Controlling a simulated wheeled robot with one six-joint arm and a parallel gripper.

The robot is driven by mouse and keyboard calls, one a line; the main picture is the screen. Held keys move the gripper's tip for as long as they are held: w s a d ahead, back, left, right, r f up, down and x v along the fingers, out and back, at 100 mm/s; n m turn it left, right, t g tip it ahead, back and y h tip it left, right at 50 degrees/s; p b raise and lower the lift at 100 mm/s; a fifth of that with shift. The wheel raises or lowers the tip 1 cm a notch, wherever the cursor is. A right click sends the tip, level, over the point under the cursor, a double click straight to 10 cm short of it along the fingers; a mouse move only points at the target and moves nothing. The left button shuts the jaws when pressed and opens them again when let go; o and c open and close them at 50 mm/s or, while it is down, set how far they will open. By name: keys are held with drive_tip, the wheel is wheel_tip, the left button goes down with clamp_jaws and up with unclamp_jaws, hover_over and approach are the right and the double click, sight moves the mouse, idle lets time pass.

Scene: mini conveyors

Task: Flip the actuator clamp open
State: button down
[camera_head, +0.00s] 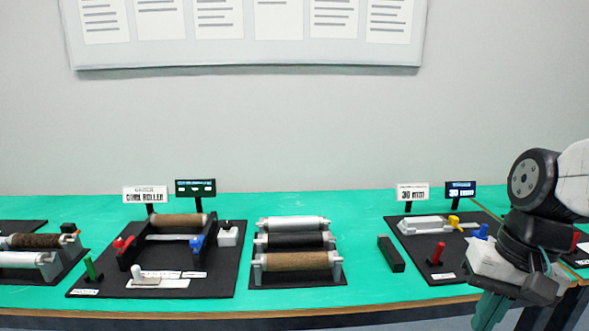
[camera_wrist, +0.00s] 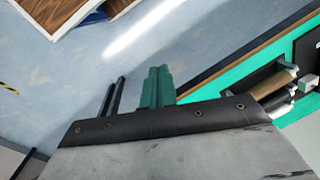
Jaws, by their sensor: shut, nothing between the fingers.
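My gripper (camera_head: 488,312) hangs at the lower right in the head view, in front of the table's front edge, with its green fingers pointing down. The fingers (camera_wrist: 158,86) are shut and empty in the wrist view, over the floor. A white actuator-like body (camera_head: 425,225) lies on the right black board. A small yellow part (camera_head: 454,220) is at its right end, and a blue part (camera_head: 480,231) stands farther right. Which of these is the clamp, and its position, I cannot tell. My arm hides the right side of this board.
A red post (camera_head: 437,254) stands on the right board. A loose black block (camera_head: 391,254) lies left of it. A roller rack (camera_head: 338,270) and a conveyor board with red and blue clamps (camera_head: 222,282) are farther left. Wooden boxes (camera_wrist: 60,10) stand on the floor.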

drive_tip(key=s+a+r+n+t+h, duration=0.1)
drive_tip(key=s+r+n, duration=0.2)
drive_tip(key=s, duration=0.3)
drive_tip(key=shift+n+h, duration=0.3)
drive_tip(key=shift+h, duration=0.1)
drive_tip(key=shift+s+d, duration=0.1)
